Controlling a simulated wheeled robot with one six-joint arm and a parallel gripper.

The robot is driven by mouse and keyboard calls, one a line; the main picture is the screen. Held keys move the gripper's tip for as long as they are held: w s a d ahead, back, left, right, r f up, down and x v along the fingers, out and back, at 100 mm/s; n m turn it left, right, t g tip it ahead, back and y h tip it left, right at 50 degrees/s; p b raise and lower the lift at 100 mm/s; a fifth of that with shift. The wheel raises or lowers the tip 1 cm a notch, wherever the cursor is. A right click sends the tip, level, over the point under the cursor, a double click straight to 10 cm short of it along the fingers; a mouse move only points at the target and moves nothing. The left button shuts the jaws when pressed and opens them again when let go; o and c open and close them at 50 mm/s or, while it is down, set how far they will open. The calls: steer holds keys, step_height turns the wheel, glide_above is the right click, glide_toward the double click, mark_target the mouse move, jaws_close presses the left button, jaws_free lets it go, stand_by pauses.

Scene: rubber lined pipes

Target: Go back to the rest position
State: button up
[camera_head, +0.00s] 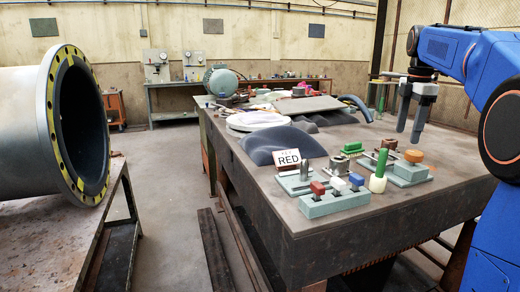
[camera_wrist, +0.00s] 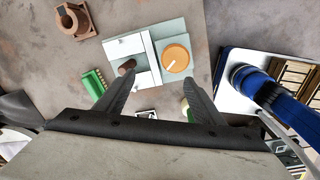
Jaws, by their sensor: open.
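My gripper (camera_head: 409,136) hangs from the blue arm above the right part of the workbench (camera_head: 340,240), fingers pointing down. It is open with nothing between its fingers. In the wrist view its two dark fingers (camera_wrist: 161,76) are spread apart. Beneath it are a pale green block with a round orange knob (camera_wrist: 176,58) and a neighbouring plate with a brown peg. The orange knob (camera_head: 413,156) also shows in the head view, below the fingertips and apart from them.
A large flanged pipe (camera_head: 75,125) lies at the left. Floor shows between pipe and bench.

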steer(key=s+a+f+m+t, duration=0.1)
steer(key=s+a+f+m, duration=0.45)
steer(key=s, duration=0.45)
steer(key=s+a+f+m+t, duration=0.1)
steer(key=s+a+f+m, duration=0.4)
steer(key=s, duration=0.5)
steer(key=s+a+f+m+t, duration=0.1)
steer(key=s+a+f+m, duration=0.2)
steer(key=s+f, duration=0.5)
steer(key=s+a+f+m, duration=0.3)
steer(key=s+f+m, duration=0.1)
steer(key=s+f, duration=0.4)
steer(key=shift+s+a+f+t, duration=0.25)
steer(key=shift+s+f+t, duration=0.1)
steer(key=shift+s+t, duration=0.05)
